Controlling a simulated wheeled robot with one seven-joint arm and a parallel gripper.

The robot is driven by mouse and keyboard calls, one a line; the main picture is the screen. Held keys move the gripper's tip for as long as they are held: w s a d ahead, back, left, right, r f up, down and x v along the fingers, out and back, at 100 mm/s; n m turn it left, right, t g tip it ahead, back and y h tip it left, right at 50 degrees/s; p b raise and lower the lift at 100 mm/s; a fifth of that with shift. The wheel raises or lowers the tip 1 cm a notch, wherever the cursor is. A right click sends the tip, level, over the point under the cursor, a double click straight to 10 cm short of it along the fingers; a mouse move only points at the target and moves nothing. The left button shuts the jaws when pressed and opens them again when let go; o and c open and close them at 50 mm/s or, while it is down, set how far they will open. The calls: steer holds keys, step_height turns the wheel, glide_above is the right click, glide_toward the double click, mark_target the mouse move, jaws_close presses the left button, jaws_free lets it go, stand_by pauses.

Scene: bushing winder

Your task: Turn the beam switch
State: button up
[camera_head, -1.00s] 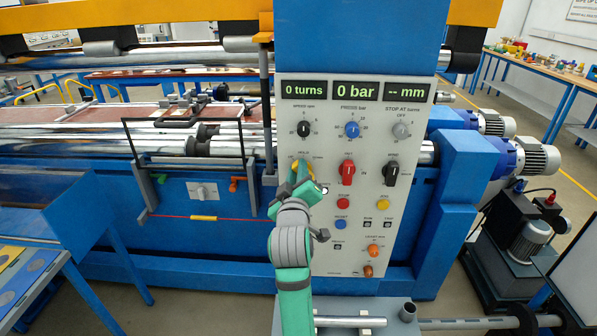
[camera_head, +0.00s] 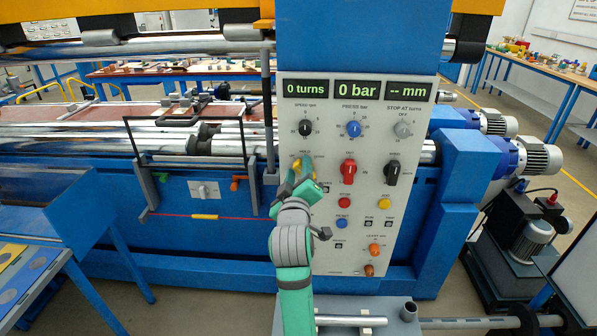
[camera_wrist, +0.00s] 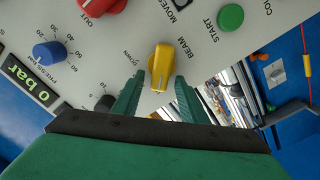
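The beam switch is a yellow knob (camera_wrist: 161,67) on the grey control panel, with the words BEAM and DOWN printed near it in the wrist view. In the head view the yellow knob (camera_head: 297,167) shows at the panel's left side, partly covered by my gripper (camera_head: 306,172). In the wrist view my gripper (camera_wrist: 160,80) has one green finger on each side of the knob. A narrow gap shows between the fingers and the knob, so it looks open. I cannot tell how deep the fingers reach along the knob.
A red knob (camera_head: 348,172) and a black knob (camera_head: 392,173) sit to the right on the panel. A black speed knob (camera_head: 305,128) is above, and red (camera_head: 344,202) and blue (camera_head: 341,223) buttons are below. A green button (camera_wrist: 230,17) lies close by in the wrist view.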

steer(key=s, duration=1.1)
steer(key=shift+f, duration=0.1)
steer(key=s+f+m+g, duration=0.1)
steer(key=s+f+m, duration=0.1)
steer(key=s+f, duration=0.9)
steer(key=s+f+m, duration=0.3)
steer(key=s+f, duration=0.3)
steer(key=f, duration=0.9)
steer(key=s+d+f+m, duration=0.1)
steer(key=s+f+m, duration=0.1)
steer(key=s, duration=1.2)
steer(key=s+d+f+m+g, duration=0.1)
steer(key=s+d+f+m, duration=0.1)
steer(key=s, duration=1.1)
steer(key=shift+s+d+f+g, duration=0.25)
steer(key=shift+s+f+g, duration=0.05)
steer(key=shift+s+f, duration=0.1)
